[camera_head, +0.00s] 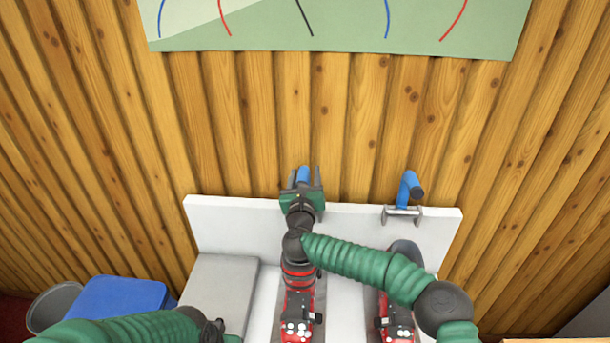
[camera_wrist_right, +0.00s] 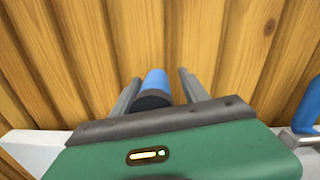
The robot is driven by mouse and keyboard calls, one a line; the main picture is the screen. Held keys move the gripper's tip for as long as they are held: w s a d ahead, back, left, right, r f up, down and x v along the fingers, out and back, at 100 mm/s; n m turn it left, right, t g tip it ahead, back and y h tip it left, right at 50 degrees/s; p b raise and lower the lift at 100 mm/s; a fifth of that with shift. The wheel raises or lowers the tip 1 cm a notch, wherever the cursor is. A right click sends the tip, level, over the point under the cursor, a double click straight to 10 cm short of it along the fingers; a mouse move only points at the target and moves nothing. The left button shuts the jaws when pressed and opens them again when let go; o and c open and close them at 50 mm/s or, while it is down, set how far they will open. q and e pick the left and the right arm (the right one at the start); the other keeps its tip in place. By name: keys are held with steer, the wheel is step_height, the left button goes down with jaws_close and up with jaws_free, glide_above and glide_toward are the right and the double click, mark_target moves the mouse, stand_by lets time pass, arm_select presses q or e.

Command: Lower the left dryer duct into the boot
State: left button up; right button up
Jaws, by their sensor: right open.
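The left dryer duct (camera_head: 303,174) is a blue tube at the top of the white dryer panel. It also shows in the right wrist view (camera_wrist_right: 156,82), with a dark end towards the camera. My right gripper (camera_head: 303,179) is open, with its fingers on either side of this duct and a gap visible at each side. The left boot (camera_head: 296,326) is red and black and stands below, partly hidden by my right arm. The duct's lower mount is hidden behind the gripper.
A second blue duct (camera_head: 409,188) stands on a metal bracket at the right. A second red and black boot (camera_head: 396,331) is below it, partly behind my right arm. A grey block (camera_head: 220,285), blue bin (camera_head: 118,300) and grey bucket (camera_head: 50,306) are at left. A wooden wall rises behind.

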steer(key=shift+a, duration=0.25)
steer(key=c, duration=0.7)
jaws_close()
steer(key=shift+d, duration=0.1)
